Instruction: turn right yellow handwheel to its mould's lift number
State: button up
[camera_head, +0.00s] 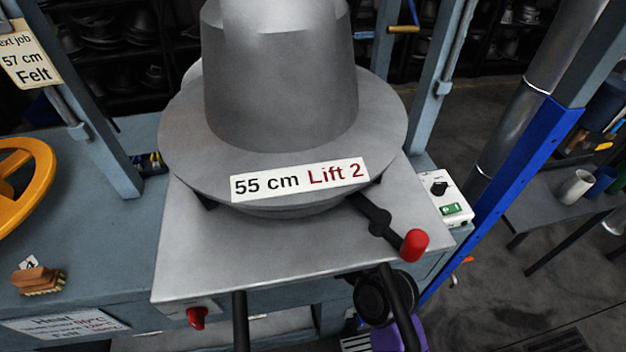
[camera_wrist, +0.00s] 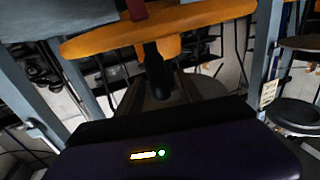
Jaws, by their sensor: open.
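A grey metal hat mould (camera_head: 285,90) stands on a metal plate, with a label (camera_head: 300,179) reading "55 cm Lift 2". A yellow handwheel (camera_head: 45,178) is cut off by the left edge of the head view; whether it is the right one I cannot tell. In the wrist view a yellow-orange wheel (camera_wrist: 205,23) shows nearly edge-on at the top, with a dark stem and a red part over it. My gripper (camera_wrist: 165,128) shows as a dark housing with a small light at the bottom of the wrist view, apart from the wheel in the picture. Its fingertips are not clear.
A lever with a red knob (camera_head: 414,245) juts from the plate's right side. A brush (camera_head: 38,281) lies at the left near a white tag with a 4. A sign (camera_head: 30,55) reads 57 cm Felt.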

grip_shut()
dwell(1.4)
